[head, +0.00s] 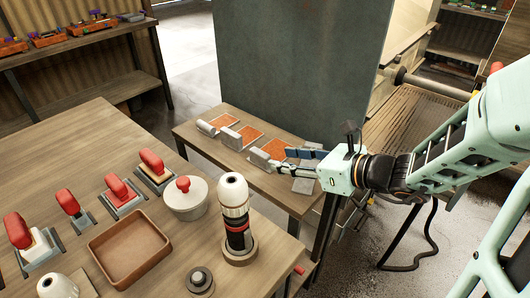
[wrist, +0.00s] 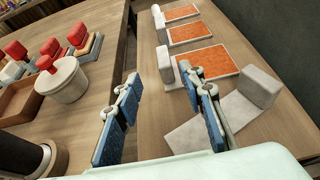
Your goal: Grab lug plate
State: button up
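A grey plate with an upright rounded lug, which looks like the lug plate (wrist: 260,87), stands on the small bench in the wrist view. Its flat part lies on the wood, partly hidden behind my right finger. In the head view a grey flat part of it (head: 304,184) shows below my gripper. My gripper (wrist: 165,118) is open, with blue-padded fingers spread and nothing between them. It hangs above the bench, left of the lug plate in the wrist view. My gripper (head: 297,161) also shows over the bench's right end in the head view.
Several grey blocks (head: 229,139) stand beside orange mats (head: 222,121) on the bench. A dark panel (head: 300,70) rises behind it. The left table holds red-handled tools (head: 117,187), a lidded pot (head: 185,198), a brown tray (head: 130,247) and a tall nozzle (head: 235,215).

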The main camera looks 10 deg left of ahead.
aim_at(263, 153)
jog(key=x, duration=0.4)
jog(key=shift+w+a+f+b, duration=0.1)
jog(key=shift+a+f+b, duration=0.15)
jog(key=shift+b, duration=0.15)
jog(key=shift+w+b+x, duration=0.15)
jog(key=shift+b+x, duration=0.15)
jog(key=shift+x, duration=1.05)
jog(key=shift+w+b+x, duration=0.15)
jog(key=shift+b+x, duration=0.1)
jog(key=shift+x, duration=1.1)
jog(key=shift+d+r, duration=0.1)
jog(key=shift+r, duration=0.05)
jog(key=shift+c, duration=0.6)
grip_shut()
jog(key=shift+r, duration=0.1)
